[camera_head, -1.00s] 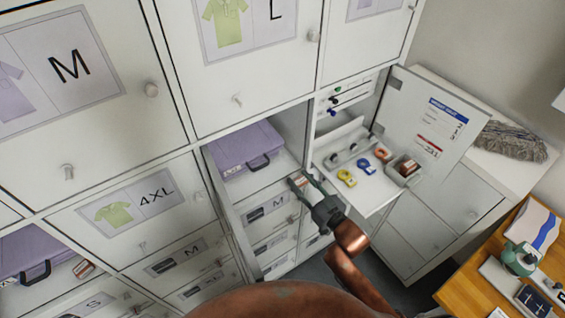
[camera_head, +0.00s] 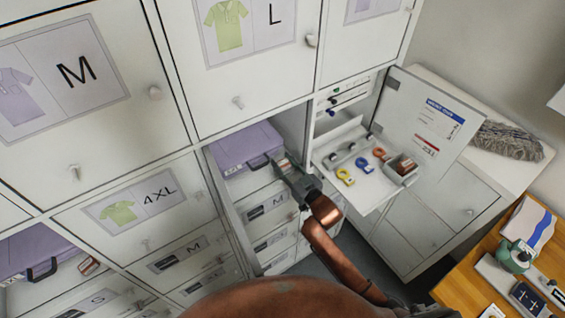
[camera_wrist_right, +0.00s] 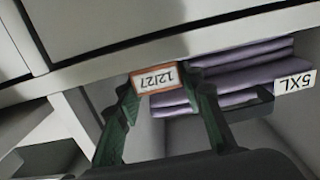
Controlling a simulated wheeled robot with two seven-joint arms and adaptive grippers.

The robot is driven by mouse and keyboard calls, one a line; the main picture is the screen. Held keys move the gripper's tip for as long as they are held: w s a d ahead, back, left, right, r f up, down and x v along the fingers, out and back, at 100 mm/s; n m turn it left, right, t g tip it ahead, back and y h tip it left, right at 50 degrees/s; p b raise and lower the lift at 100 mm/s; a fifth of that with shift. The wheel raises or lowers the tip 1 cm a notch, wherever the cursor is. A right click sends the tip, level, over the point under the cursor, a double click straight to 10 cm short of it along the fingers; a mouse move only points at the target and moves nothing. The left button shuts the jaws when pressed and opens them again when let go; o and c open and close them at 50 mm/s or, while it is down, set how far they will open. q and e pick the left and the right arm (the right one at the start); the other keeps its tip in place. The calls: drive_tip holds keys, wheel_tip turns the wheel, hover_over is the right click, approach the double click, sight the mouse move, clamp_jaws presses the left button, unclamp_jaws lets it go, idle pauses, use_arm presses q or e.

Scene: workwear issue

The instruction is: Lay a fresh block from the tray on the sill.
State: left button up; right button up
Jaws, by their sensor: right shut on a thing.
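My right gripper (camera_head: 282,164) is shut on a small block (camera_wrist_right: 152,78) with a white face reading 12/27 and an orange-brown edge. It holds the block at the front of the open compartment with the purple stack (camera_head: 245,146), close to the right end of the stack's dark handle. The wrist view shows the block between the fingertips, in front of the purple layers. I cannot tell whether the block touches the sill. The small grey tray (camera_head: 392,177) on the fold-down shelf holds reddish-brown block material. My left gripper is not in view.
Yellow, blue and orange-red tags (camera_head: 363,164) lie on the fold-down shelf (camera_head: 365,195) beside the tray. An open door (camera_head: 415,118) stands behind it. Another open compartment at lower left holds a purple stack (camera_head: 35,250) and a similar block (camera_head: 89,265) at its front.

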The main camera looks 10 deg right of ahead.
drive_tip(key=shift+w+f, duration=0.1)
drive_tip(key=shift+f, duration=0.05)
drive_tip(key=o, duration=0.9)
drive_tip(key=shift+o, duration=0.2)
drive_tip(key=shift+s+d, duration=0.1)
drive_tip(key=shift+s, duration=0.1)
drive_tip(key=b+v, duration=0.1)
drive_tip(key=v, duration=1)
drive_tip(key=shift+s+r, duration=0.2)
drive_tip(key=shift+s, duration=0.1)
drive_tip(key=shift+d+f, duration=0.1)
drive_tip(key=shift+d, duration=0.05)
